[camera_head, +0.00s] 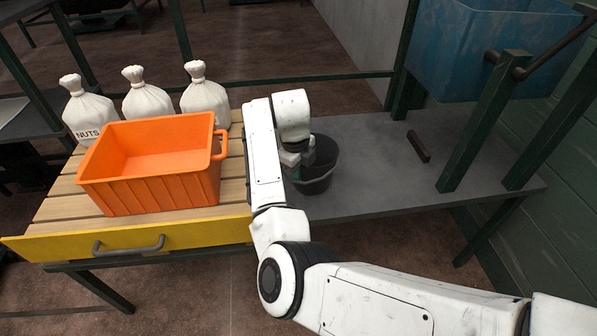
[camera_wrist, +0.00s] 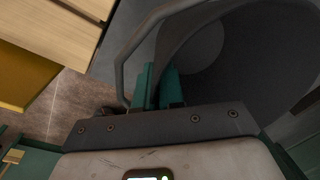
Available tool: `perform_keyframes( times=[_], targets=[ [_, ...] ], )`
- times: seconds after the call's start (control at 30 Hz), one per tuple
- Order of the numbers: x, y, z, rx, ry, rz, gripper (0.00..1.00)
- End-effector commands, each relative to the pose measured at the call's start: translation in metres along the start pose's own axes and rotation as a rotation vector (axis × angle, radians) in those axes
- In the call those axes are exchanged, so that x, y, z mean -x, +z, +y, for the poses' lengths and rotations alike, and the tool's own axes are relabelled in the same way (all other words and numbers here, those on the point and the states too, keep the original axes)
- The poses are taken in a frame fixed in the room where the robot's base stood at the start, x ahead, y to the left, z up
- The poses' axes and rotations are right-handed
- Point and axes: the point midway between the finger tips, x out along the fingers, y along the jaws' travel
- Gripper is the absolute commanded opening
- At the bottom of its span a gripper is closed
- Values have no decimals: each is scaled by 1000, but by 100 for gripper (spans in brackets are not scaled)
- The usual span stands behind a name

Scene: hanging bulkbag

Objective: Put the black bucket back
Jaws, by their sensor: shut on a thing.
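The black bucket (camera_head: 322,168) stands upright on the grey shelf, just right of the wooden slats, partly hidden by my arm. In the wrist view the bucket (camera_wrist: 250,60) fills the upper right, with its dark inside showing. My gripper (camera_head: 300,172) is at the bucket's left side, mostly hidden by my wrist in the head view. In the wrist view my gripper (camera_wrist: 158,84) shows green fingers shut on the bucket's rim or handle; I cannot tell which.
The grey shelf (camera_head: 385,190) is mostly clear right of the bucket, with a small dark bar (camera_head: 418,146) on it. An orange crate (camera_head: 150,190) and several white sacks (camera_head: 147,97) stand on the slatted table (camera_head: 60,208) at left. A blue bin (camera_head: 480,50) hangs upper right near green posts (camera_head: 480,125).

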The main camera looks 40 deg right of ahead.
Motion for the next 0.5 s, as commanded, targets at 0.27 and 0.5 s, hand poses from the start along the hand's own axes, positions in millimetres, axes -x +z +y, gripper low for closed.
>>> perform_keyframes(
  times=[0.27,0.5],
  targets=[
    [-1,0,0,0,-1,-1,0],
    [-1,0,0,-1,0,0,30]
  ],
)
